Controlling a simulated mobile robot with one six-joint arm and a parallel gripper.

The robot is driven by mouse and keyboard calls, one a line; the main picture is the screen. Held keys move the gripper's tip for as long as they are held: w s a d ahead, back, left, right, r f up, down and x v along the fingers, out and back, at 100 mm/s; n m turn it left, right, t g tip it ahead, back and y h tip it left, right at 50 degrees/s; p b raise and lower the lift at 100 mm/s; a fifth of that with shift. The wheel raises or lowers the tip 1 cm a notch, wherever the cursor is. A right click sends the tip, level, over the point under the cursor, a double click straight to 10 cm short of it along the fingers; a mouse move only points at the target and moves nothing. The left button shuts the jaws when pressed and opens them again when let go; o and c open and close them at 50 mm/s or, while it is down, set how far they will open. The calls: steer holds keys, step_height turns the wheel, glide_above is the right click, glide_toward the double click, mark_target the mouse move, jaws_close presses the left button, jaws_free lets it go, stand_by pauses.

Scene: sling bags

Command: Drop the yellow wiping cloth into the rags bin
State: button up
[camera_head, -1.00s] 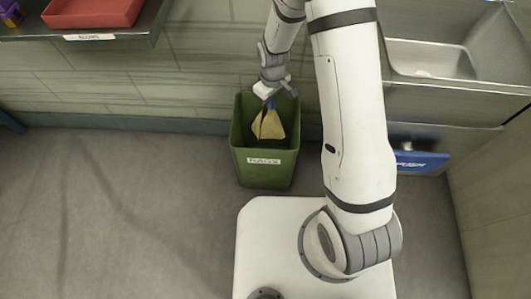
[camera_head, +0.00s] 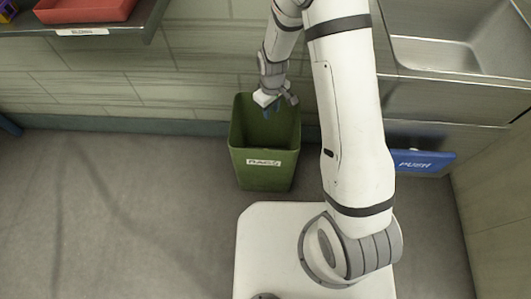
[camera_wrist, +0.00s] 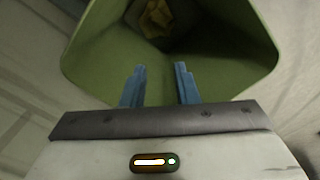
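The green bin labelled RAGS (camera_head: 264,170) stands on the floor against the wall. My gripper (camera_head: 271,110) is above the bin's opening. In the wrist view the two blue fingers (camera_wrist: 160,88) are apart with nothing between them. The yellow wiping cloth (camera_wrist: 156,18) lies crumpled deep inside the bin, partly cut off by the top of the wrist view. The bin's inner wall (camera_wrist: 105,55) shows around it. The cloth is hidden from the head view by the bin and my gripper.
A metal shelf with a red tray (camera_head: 85,10) is at the upper left. A steel sink (camera_head: 440,50) is at the right, with a blue PUSH panel (camera_head: 420,162) below it. The floor left of the bin (camera_head: 120,210) is clear.

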steer(key=o, duration=1.3)
step_height(320, 180, up, 6)
steer(key=p, duration=0.4)
steer(key=shift+f, duration=0.25)
steer(key=shift+r+p, duration=0.95)
steer(key=shift+r, duration=2.95)
steer(key=shift+r, duration=0.1)
